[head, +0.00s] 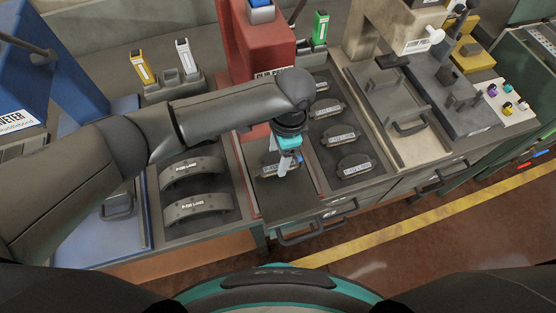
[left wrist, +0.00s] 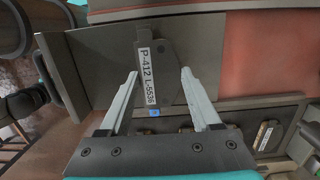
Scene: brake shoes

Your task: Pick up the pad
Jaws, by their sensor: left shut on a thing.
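The pad (head: 268,169) is a dark plate with a white label, in the grey bay in front of the red press. In the left wrist view the pad (left wrist: 168,72) shows its label "P-412 L-5536" and lies between the two pale fingers. My left gripper (head: 288,160) reaches down over it from above and is shut on it. In the left wrist view the fingertips of my left gripper (left wrist: 160,76) are at the pad's two sides. Whether the pad is clear of the surface I cannot tell. My right gripper is in neither view.
A tray to the right holds several similar labelled pads (head: 341,135). Two curved brake shoes (head: 198,207) lie in a tray to the left. The red press (head: 258,55) stands behind the pad. A grey fixture with a handle (head: 410,127) is farther right.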

